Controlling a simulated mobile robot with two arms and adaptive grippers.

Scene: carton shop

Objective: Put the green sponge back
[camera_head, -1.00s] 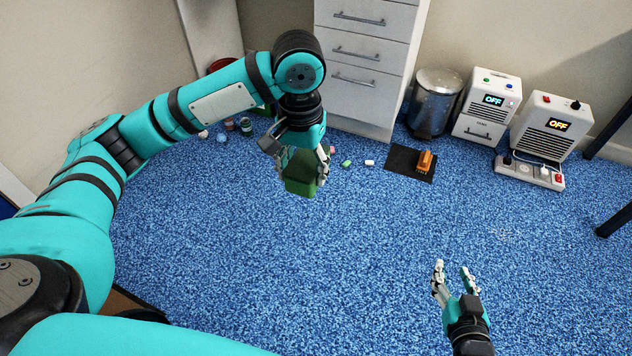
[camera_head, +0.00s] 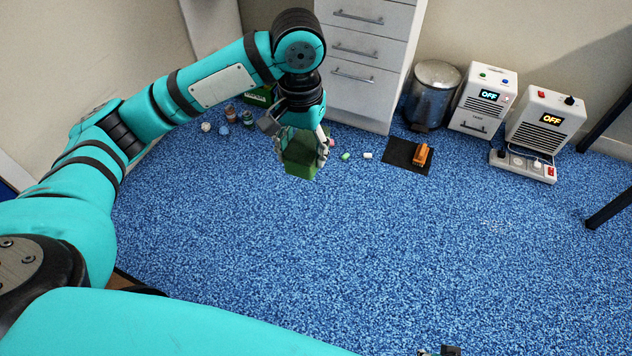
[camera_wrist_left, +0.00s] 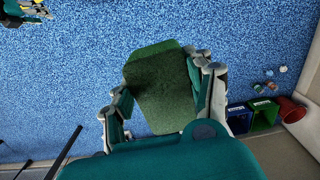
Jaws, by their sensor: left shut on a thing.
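The green sponge (camera_head: 300,162) is a dark green block, held above the blue carpet in front of the white drawer unit. My left gripper (camera_head: 303,151) is shut on it, with fingers on both sides. In the left wrist view the sponge (camera_wrist_left: 160,88) sits tilted between the fingers of the left gripper (camera_wrist_left: 160,95). Only a small dark bit of my right gripper (camera_head: 440,351) shows at the bottom edge of the head view, so its fingers cannot be judged.
Blue (camera_wrist_left: 239,118), green (camera_wrist_left: 264,114) and red (camera_wrist_left: 290,109) bins stand by the wall. Small items lie near the drawer unit (camera_head: 360,95). A black mat (camera_head: 398,154) bears an orange object (camera_head: 421,155). A metal bin (camera_head: 432,97) stands behind. The middle carpet is clear.

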